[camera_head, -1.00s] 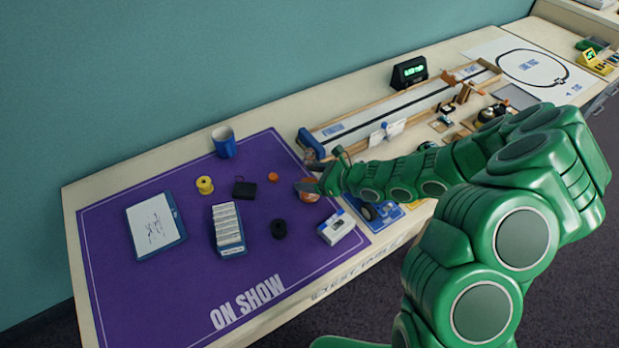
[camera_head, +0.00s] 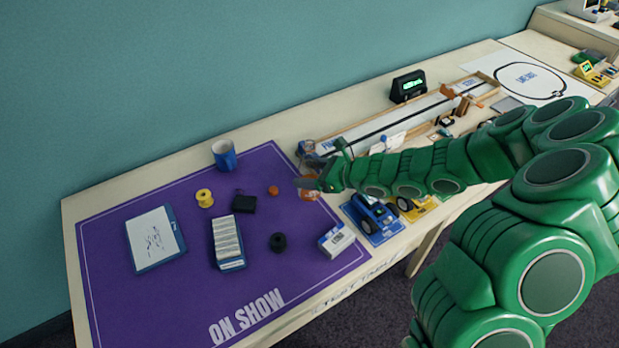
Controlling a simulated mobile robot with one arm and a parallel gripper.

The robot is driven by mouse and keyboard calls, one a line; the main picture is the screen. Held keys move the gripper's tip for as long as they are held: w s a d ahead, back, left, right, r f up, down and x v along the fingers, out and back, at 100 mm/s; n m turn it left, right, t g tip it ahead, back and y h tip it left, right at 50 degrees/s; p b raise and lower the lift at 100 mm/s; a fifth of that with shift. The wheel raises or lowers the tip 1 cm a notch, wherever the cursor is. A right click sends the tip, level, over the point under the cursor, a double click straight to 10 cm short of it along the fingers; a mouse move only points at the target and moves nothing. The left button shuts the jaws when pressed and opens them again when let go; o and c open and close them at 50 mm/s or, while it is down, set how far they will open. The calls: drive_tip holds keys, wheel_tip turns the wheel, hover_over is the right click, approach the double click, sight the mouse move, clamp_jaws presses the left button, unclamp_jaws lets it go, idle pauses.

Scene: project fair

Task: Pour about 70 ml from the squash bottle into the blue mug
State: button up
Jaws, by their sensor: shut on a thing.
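The blue mug (camera_head: 225,157) stands upright near the back edge of the purple mat, left of my gripper; its inside is not clearly visible. My gripper (camera_head: 308,184) is over the right part of the mat, to the right of and nearer than the mug. It is shut on a small orange thing, which looks like the squash bottle (camera_head: 309,194). The gripper hides much of the bottle, so its tilt and liquid level cannot be told. A small orange disc (camera_head: 273,190), perhaps a cap, lies on the mat just left of the gripper.
The purple mat (camera_head: 150,300) also holds a yellow spool (camera_head: 205,198), a black box (camera_head: 244,204), a black spool (camera_head: 278,242), a card holder (camera_head: 228,244), a clipboard (camera_head: 155,238) and a white-blue box (camera_head: 336,240). A long wooden track (camera_head: 400,118) lies to the right.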

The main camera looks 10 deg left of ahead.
drive_tip(key=shift+r, duration=1.05)
drive_tip(key=shift+r, duration=0.1)
